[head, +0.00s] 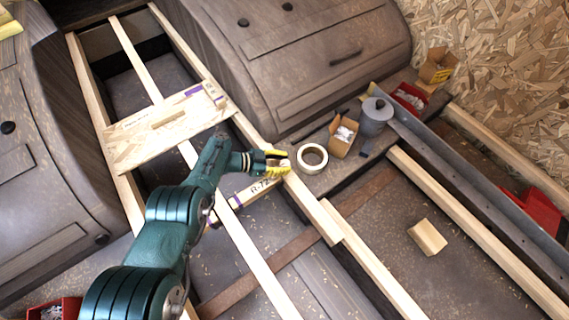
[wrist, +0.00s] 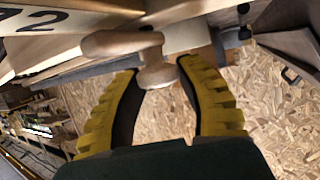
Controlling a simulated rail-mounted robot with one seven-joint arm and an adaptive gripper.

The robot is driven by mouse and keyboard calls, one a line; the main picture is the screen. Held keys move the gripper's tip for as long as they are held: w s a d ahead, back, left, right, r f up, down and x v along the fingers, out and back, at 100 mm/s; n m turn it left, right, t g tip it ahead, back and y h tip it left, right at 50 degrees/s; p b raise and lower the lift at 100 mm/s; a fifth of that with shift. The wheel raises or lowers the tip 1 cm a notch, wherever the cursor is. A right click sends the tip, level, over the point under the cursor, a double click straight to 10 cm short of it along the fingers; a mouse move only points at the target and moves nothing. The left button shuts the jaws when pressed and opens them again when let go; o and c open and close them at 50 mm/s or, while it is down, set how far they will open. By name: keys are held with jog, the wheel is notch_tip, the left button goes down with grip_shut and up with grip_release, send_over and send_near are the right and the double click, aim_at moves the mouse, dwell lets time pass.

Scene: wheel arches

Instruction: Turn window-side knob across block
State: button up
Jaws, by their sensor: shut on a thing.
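My gripper (head: 277,160) reaches from the lower left to the long timber rail in the middle of the head view. Its yellow fingers are shut on a small wooden knob (wrist: 155,75), seen between the fingertips in the wrist view. A rounded wooden bar (wrist: 118,42) sits just above the knob and points left. A pale block marked R-72 (head: 258,188) lies beside the rail, just below the gripper; part of its marking also shows in the wrist view (wrist: 45,20). In the head view the fingers hide most of the knob.
A tape roll (head: 312,158) lies just right of the gripper. Beyond it stand a small carton (head: 343,136) and a grey canister (head: 375,118). A plywood panel (head: 140,142) spans the rails at left. A loose wood block (head: 428,237) lies on the floor at right.

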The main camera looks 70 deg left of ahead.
jog(key=shift+s+d+f, duration=0.1)
jog(key=shift+f, duration=0.15)
jog(key=o, duration=0.8)
jog(key=shift+o, duration=1.7)
jog(key=shift+r, duration=0.15)
jog(key=v, duration=1.2)
